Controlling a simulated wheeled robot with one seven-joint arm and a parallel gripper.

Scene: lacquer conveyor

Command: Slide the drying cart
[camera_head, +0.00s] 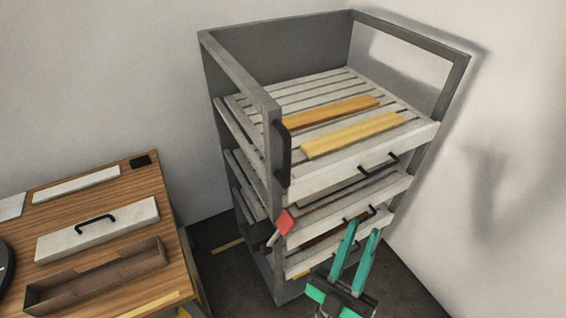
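The drying cart (240,72) is a tall grey rack standing in the corner by the right wall. It has several slatted white shelves with black handles, and a black vertical handle (282,153) on its front left post. Two wooden boards, one orange (331,111) and one yellow (352,135), lie on its top shelf. A red tag or lever (286,222) shows at the lower front left of the cart. My gripper (362,230) has teal fingers, spread apart with nothing between them. It is in front of the lower shelves; whether it touches them I cannot tell.
A wooden table (140,188) stands at the left with a white handled block (98,228), an open brown tray (60,297) and a small black object (140,160) on it. Dark floor (215,270) with a yellow strip lies between table and cart. White walls close the corner.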

